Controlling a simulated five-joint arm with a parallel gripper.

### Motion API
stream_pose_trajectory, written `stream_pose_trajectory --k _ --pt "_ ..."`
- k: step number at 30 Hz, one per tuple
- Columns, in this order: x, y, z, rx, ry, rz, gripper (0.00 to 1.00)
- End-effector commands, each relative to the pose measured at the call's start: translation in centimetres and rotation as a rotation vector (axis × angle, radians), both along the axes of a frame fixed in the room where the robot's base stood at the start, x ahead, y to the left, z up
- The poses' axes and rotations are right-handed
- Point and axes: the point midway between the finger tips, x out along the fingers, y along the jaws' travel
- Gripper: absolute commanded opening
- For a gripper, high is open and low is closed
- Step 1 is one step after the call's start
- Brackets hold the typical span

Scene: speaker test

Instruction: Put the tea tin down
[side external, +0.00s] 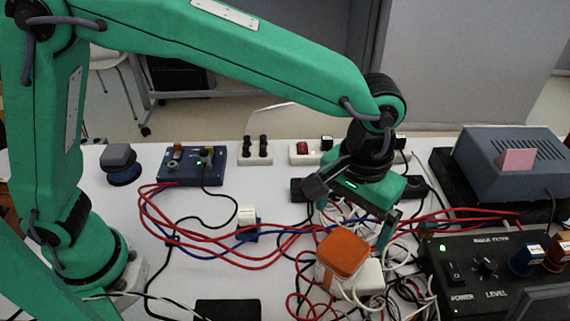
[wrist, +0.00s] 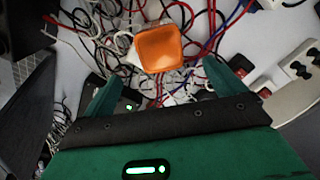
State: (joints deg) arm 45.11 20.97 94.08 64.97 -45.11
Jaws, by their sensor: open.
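The tea tin (side external: 343,252), a rounded square box with an orange top and pale sides, stands among tangled cables on the white table. Its orange top also shows in the wrist view (wrist: 160,47), at the top centre, just beyond and between the fingertips. My gripper (side external: 352,224) is open, with green fingers pointing down, above and behind the tin in the side view. In the wrist view my gripper (wrist: 163,68) has nothing visible between its fingers. The tin's lower part is partly hidden by cables, and I cannot tell exactly what it rests on.
Red, white and black cables (side external: 215,255) cover much of the table. A black control box (side external: 470,270) stands right, a grey vented unit (side external: 500,165) behind it. A blue box (side external: 190,165) and white sockets (side external: 256,150) line the back. Bare table (side external: 190,285) shows front left.

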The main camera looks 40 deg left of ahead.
Motion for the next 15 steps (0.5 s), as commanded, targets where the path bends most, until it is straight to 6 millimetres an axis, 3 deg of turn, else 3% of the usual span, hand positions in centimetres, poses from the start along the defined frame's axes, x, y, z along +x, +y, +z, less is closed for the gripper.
stream_pose_trajectory --k 8,15 --pt "0.2 0.6 0.4 -0.005 -0.005 0.002 0.95" --pt "0.9 4.6 2.6 -0.035 -0.042 0.006 0.95"
